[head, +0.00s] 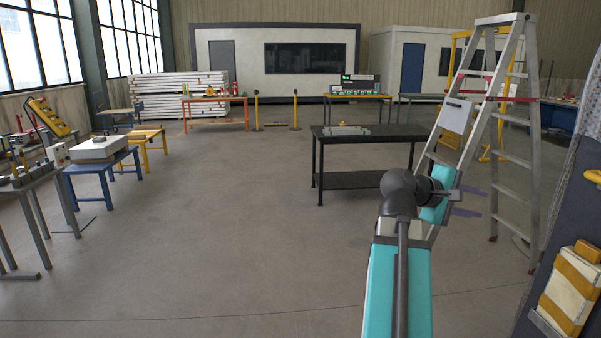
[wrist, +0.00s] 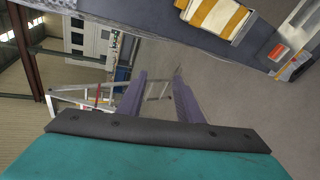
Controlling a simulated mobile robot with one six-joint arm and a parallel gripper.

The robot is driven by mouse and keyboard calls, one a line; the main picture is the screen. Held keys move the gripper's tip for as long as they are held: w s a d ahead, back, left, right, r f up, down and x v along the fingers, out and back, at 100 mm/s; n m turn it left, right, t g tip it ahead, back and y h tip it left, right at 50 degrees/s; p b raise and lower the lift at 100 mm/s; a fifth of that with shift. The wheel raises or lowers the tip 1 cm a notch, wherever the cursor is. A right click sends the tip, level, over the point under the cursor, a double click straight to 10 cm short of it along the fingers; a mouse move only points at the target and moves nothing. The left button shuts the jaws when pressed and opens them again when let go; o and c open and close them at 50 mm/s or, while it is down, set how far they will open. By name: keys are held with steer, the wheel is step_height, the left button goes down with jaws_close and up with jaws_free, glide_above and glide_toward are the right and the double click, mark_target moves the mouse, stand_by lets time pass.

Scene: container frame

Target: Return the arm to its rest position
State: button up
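My arm (head: 398,285), teal and dark grey, reaches forward from the bottom of the head view. My gripper (head: 481,203) is at its end, pointing right, in front of the stepladder in the picture. Its two purple fingers stand apart with nothing between them. They also show apart and empty in the wrist view, where my gripper (wrist: 159,80) has the ladder and grey floor behind it. The wrist picture is tilted, with the room lying on its side.
An aluminium stepladder (head: 531,150) stands right, close behind my gripper in the picture. A black table (head: 345,180) stands beyond. A dark panel with a yellow-and-white block (head: 571,299) is at the near right. Blue (head: 92,165) and yellow tables stand left. The middle floor is clear.

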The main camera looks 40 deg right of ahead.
steer(key=w+a+f+n+t+y, duration=0.1)
steer(key=w+a+f+n+t, duration=0.15)
steer(key=w+f, duration=0.95)
steer(key=w+a+f+n+y, duration=0.15)
steer(key=w+a+f, duration=0.25)
steer(key=a+f, duration=0.5)
steer(key=w+a+f+n+t+y, duration=0.15)
steer(key=w+a+f, duration=0.35)
steer(key=f, duration=0.9)
steer(key=w+a+f+n+y, duration=0.1)
steer(key=w+a+f+n, duration=0.2)
steer(key=a+f, duration=0.65)
steer(key=s+a+f+g+y, duration=0.1)
steer(key=s+a+f+y, duration=0.15)
steer(key=a+f, duration=0.65)
steer(key=s+a+f+g+y, duration=0.1)
steer(key=s+a+f, duration=0.3)
steer(key=a+f, duration=0.55)
steer(key=s+a+f+m+g+y, duration=0.3)
steer(key=s+a+f+m+y, duration=0.2)
steer(key=s+a+f, duration=0.9)
steer(key=shift+s+a+f+m, duration=0.15)
steer(key=shift+s+a+m, duration=0.1)
steer(key=shift+s+m, duration=0.85)
